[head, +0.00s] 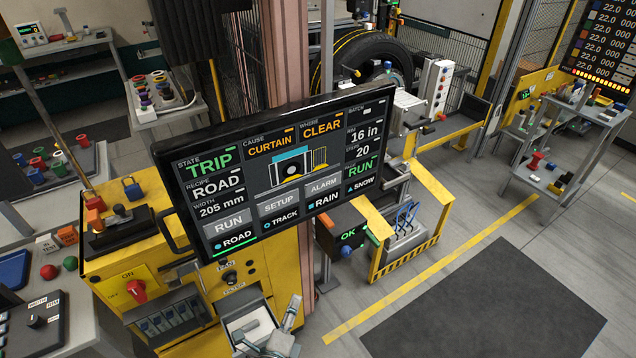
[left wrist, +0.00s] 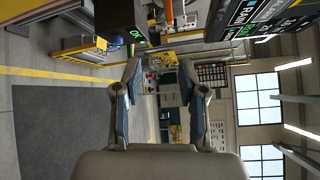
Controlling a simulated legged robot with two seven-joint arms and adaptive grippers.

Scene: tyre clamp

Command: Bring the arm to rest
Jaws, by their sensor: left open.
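My left gripper (head: 270,338) shows small at the bottom edge of the head view, below the big screen and in front of the yellow cabinet. In the left wrist view my left gripper (left wrist: 160,75) is open, its two fingers well apart with blue-grey pads. Nothing is between the fingers; only the distant room shows through the gap. Most of my left arm is out of view. My right gripper is in neither view.
A large tilted screen (head: 285,180) reads TRIP, CURTAIN, CLEAR and stands close above the gripper. A yellow cabinet (head: 120,262) with a red switch (head: 137,290) is at left. A tyre (head: 370,60) stands behind. A dark mat (head: 485,310) lies on open floor at right.

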